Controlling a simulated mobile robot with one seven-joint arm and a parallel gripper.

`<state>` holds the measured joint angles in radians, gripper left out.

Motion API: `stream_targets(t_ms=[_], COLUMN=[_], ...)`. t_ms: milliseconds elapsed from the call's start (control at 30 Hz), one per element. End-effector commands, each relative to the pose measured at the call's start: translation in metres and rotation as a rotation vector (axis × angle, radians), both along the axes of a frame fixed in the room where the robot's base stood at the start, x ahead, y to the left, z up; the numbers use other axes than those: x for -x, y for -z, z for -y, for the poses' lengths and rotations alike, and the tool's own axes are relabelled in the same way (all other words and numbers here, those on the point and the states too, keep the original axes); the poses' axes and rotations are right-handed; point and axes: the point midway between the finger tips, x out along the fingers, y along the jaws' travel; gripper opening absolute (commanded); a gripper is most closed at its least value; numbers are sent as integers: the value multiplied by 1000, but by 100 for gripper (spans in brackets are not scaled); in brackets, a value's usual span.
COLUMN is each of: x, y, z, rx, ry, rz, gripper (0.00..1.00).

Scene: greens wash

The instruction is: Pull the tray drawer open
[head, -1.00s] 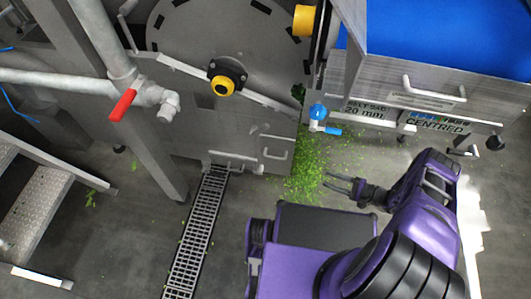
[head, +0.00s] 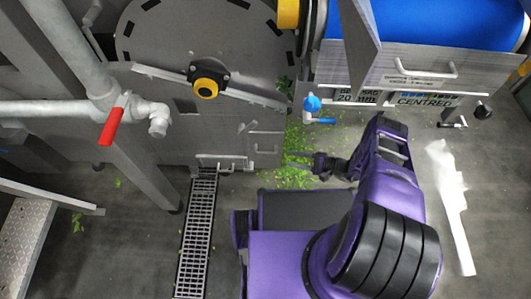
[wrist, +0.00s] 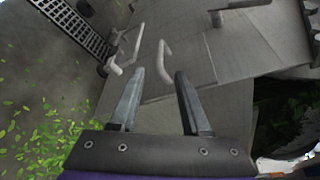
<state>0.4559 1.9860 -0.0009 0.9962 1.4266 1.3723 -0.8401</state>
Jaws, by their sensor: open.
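The steel machine housing (head: 215,130) stands ahead, with a grey handle (head: 262,128) on its lower right panel. That looks like the bent bar handle (wrist: 163,62) in the wrist view, which appears between and beyond my fingertips, with no visible contact. A second, lower handle-like bar (head: 225,164) sits at the housing's bottom edge; it also shows in the wrist view (wrist: 122,55). I cannot tell for sure which front is the tray drawer; no drawer stands visibly open. My gripper (head: 317,165) is right of the housing, pointing left, open and empty (wrist: 160,85).
Green leaf scraps (head: 292,165) litter the floor between my gripper and the housing. A drain grate (head: 197,230) runs along the floor. A red-handled valve pipe (head: 112,122) is at left. A blue-belted conveyor (head: 425,30) and blue valve (head: 313,104) are at upper right.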

Motion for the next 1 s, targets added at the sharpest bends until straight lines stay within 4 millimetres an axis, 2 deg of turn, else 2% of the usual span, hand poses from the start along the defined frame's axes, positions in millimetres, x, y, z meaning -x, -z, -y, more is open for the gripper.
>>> stream_targets(t_ms=[33,300,500,700,1000], x=[-3,-23,-34,-39,-40], y=[3,16,23,26,26], z=[-12,-66,-95,-108,-109], rx=[0,-1,1,1,1], ry=[-5,-4,-3,-1,1], rz=[0,1,1,1,0], gripper=[47,47,47,47,45])
